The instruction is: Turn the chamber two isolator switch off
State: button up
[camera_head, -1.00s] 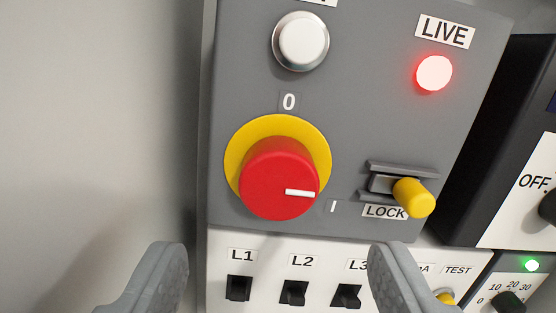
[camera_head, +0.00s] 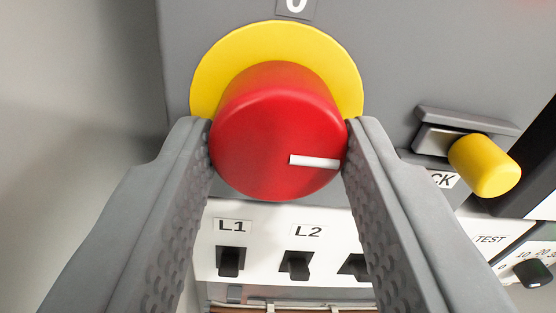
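The isolator switch is a red round knob (camera_head: 270,125) on a yellow round plate (camera_head: 220,75), at the upper middle of the picture. Its white mark (camera_head: 314,162) points right, slightly down, away from the "0" label (camera_head: 296,5) above. The "I" label is not visible now. My gripper (camera_head: 279,140) has one grey finger on each side of the knob. Both fingertips meet the knob's left and right sides, and the gripper looks shut on it. The fingers hide parts of the yellow plate and panel.
A yellow-tipped lock slide (camera_head: 484,165) sticks out right of the knob, near my right finger. Black breaker switches L1 (camera_head: 231,261) and L2 (camera_head: 297,264) sit just below, between the fingers. A small black dial (camera_head: 533,272) is at the far right. The left wall is bare.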

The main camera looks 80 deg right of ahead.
jog(key=shift+n, duration=0.8)
jog(key=shift+c, duration=0.4)
jog(key=o, duration=1)
jog(key=v, duration=1.7)
jog(key=shift+a, duration=0.15)
